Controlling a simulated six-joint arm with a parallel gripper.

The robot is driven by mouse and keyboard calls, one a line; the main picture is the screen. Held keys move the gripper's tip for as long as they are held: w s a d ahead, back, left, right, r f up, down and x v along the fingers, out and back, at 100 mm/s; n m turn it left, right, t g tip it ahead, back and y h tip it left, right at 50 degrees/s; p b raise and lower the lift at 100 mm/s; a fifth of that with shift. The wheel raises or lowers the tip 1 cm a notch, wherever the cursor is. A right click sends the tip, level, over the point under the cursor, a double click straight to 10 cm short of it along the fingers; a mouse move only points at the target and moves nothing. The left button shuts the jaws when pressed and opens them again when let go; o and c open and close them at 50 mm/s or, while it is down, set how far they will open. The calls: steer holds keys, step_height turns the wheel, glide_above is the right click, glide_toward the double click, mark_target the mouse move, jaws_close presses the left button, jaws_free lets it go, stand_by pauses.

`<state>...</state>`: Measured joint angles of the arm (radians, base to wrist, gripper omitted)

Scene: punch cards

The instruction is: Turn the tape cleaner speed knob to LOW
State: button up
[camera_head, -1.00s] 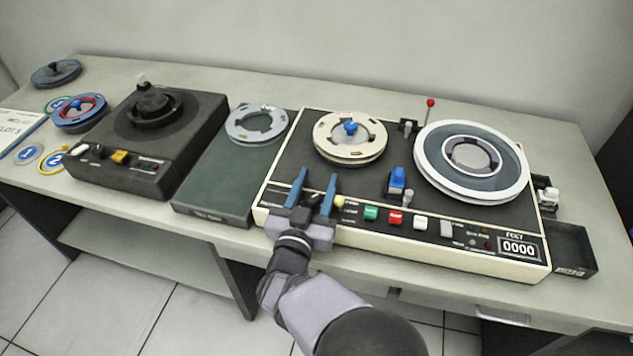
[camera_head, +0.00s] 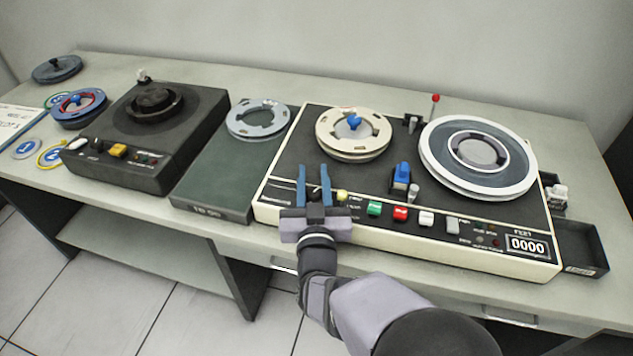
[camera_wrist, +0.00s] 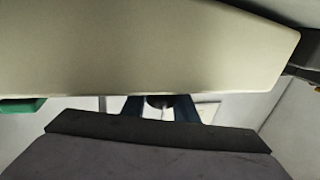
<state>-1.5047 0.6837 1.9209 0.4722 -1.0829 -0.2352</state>
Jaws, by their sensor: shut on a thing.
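A cream-edged tape deck (camera_head: 290,150) stands on the right half of the table. My gripper (camera_head: 313,172) is over the left end of its front panel, with two blue fingers pointing away from me. The fingers are shut on a dark knob (camera_head: 314,196), mostly hidden between them. The knob also shows as a dark round shape in the wrist view (camera_wrist: 160,101), between the blue fingers. Small labels (camera_head: 354,200) stand right of the gripper, too small to read. The knob's pointer and setting are hidden. No tape cleaner label is readable.
A yellow button (camera_head: 342,196) sits close right of the fingers, then green (camera_head: 374,208), red (camera_head: 400,213) and white (camera_head: 426,218) buttons. A cream reel (camera_head: 353,133) lies behind the gripper. A black machine (camera_head: 190,125) and a green-topped box (camera_head: 215,180) stand left.

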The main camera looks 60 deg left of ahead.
steer(key=shift+s+a+f+n+g+y+b, duration=0.1)
steer(key=shift+s+n+g+y+b, duration=0.2)
steer(key=shift+n+g+b, duration=0.45)
steer(key=shift+s+n+g+y+b, duration=0.1)
steer(key=shift+n+g+y+b, duration=0.3)
steer(key=shift+g, duration=0.65)
steer(key=o, duration=1)
steer(key=shift+w+r+m+t+p, duration=0.1)
steer(key=shift+r+m+t+p, duration=0.2)
steer(key=shift+t+p, duration=0.35)
